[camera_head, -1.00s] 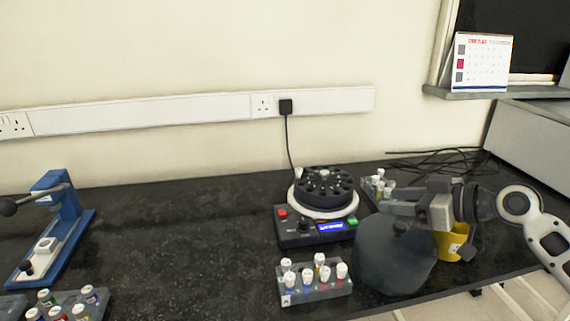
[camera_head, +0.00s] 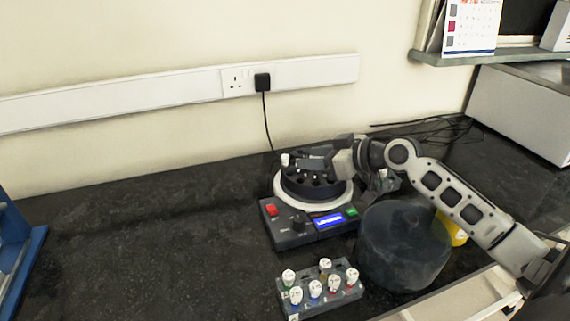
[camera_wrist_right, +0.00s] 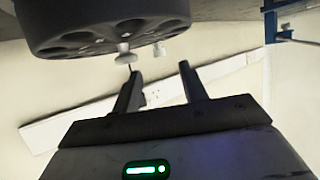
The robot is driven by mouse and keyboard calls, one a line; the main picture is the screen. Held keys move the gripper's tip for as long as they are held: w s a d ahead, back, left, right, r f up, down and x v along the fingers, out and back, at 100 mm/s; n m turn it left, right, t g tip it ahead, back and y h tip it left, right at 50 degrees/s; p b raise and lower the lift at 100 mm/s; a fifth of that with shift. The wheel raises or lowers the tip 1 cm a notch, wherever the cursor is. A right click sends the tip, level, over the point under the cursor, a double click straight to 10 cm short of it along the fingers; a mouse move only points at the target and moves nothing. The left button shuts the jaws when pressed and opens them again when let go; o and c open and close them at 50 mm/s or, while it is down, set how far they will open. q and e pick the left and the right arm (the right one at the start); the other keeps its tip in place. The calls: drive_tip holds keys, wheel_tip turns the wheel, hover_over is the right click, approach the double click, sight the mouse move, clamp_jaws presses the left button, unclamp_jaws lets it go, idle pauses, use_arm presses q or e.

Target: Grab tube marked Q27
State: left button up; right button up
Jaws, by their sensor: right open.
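No label reading Q27 is legible. The dark centrifuge rotor (camera_head: 306,190) sits in a white ring, with one white-capped tube (camera_head: 285,159) at its back left edge. The wrist view shows the rotor (camera_wrist_right: 100,28) at the top, with two white caps, a nearer one (camera_wrist_right: 125,54) and a smaller one (camera_wrist_right: 159,49). My right gripper (camera_head: 314,161) is over the rotor, partly hiding it. Its fingers (camera_wrist_right: 163,88) are apart with nothing between them, close to the white caps. A front rack (camera_head: 319,297) holds several white-capped tubes (camera_head: 313,288). My left gripper is out of view.
A dark round lid (camera_head: 403,248) lies right of the centrifuge, with a yellow mug (camera_head: 455,230) behind it, partly hidden. A back rack (camera_head: 388,183) is mostly behind my arm. The black bench (camera_head: 140,240) at left is clear.

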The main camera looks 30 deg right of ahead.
sight(287, 157)
drive_tip(key=shift+p+x, duration=0.5)
drive_tip(key=shift+x, duration=2.6)
drive_tip(key=shift+d+r, duration=0.1)
drive_tip(key=shift+c, duration=0.3)
clamp_jaws()
